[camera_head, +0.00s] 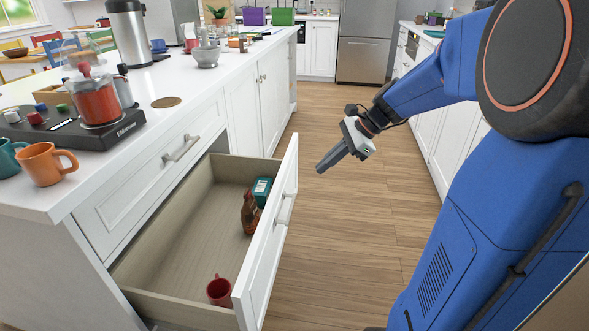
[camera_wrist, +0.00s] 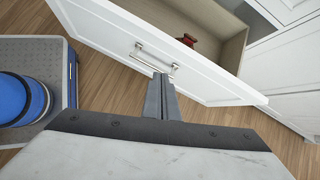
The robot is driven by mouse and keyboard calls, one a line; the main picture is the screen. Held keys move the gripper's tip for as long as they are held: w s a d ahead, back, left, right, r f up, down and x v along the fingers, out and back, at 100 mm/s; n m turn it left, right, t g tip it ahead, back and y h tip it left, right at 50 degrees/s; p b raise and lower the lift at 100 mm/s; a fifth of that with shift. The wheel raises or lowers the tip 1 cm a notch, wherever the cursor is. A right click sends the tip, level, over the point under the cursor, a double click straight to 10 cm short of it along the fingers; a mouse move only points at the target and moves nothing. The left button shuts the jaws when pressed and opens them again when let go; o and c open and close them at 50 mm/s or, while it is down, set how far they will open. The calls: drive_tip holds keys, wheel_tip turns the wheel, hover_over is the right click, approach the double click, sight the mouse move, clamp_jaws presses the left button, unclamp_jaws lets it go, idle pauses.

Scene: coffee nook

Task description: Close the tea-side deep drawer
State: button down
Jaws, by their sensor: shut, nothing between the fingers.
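The deep drawer (camera_head: 185,222) stands pulled far out of the white island on the left in the head view. Its white front (camera_head: 272,240) carries a metal bar handle, which also shows in the wrist view (camera_wrist: 152,57). My gripper (camera_head: 322,168) is shut and empty, to the right of the drawer front in the head view. In the wrist view its fingertips (camera_wrist: 160,78) appear close to the handle; I cannot tell whether they touch it.
The countertop holds an orange mug (camera_head: 45,163), a teal mug (camera_head: 8,157) and a red kettle (camera_head: 97,98) on a dark tea base. A shut upper drawer (camera_head: 150,185) sits above the open one. The wooden floor (camera_head: 345,225) is clear.

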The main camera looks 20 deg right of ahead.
drive_tip(key=w+d+m+t+y, duration=0.1)
drive_tip(key=w+d+m, duration=0.3)
drive_tip(key=w+d, duration=0.15)
approach(285, 175)
wheel_tip(285, 175, down, 4)
drive_tip(key=a, duration=0.2)
drive_tip(key=shift+w+a+r, duration=0.3)
drive_tip(key=shift+w+a, duration=0.4)
drive_tip(key=shift+a, duration=0.05)
